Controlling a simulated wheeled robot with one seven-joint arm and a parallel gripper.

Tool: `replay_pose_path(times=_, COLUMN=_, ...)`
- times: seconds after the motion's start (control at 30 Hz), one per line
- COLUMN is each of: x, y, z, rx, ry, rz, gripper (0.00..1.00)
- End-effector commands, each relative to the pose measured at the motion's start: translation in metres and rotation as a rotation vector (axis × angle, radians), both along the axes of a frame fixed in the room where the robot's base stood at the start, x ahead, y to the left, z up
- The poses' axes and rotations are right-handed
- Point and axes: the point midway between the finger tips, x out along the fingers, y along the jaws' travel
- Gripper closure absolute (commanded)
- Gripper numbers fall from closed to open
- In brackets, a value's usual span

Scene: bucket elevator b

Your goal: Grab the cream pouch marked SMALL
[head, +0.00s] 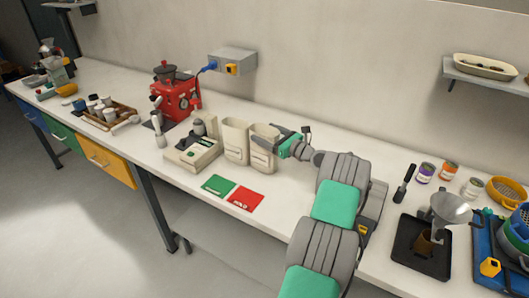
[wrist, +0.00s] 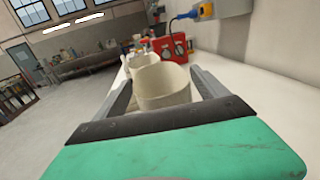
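Two open-topped cream pouches stand side by side on the bench in the head view: a left one (head: 235,142) and a right one (head: 262,158). Each has a label, too small to read, so I cannot tell which is marked SMALL. My gripper (head: 272,139) is at the top of the right pouch and hides part of it. In the wrist view the nearer pouch (wrist: 163,88) sits between my two spread fingers (wrist: 162,92), with its rim towards me. The other pouch (wrist: 141,60) stands just beyond it. I see no clear grip on the near pouch.
A beige scale-like device (head: 192,152) stands left of the pouches, and a red grinder (head: 177,97) is beyond it. Green (head: 218,185) and red (head: 245,198) cards lie in front. The wall is close behind. A black tray (head: 408,250) is at right.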

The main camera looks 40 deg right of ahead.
Motion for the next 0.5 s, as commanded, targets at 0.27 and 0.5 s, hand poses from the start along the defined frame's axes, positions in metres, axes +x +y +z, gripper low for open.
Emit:
replay_pose_path(times=0.27, x=0.0, y=0.0003, z=0.0001, rx=0.0, ry=0.0, rz=0.001, gripper=0.41)
replay_pose_path(times=0.5, x=0.0, y=0.0003, z=0.0001, rx=-0.001, ry=0.0, rz=0.001, gripper=0.6)
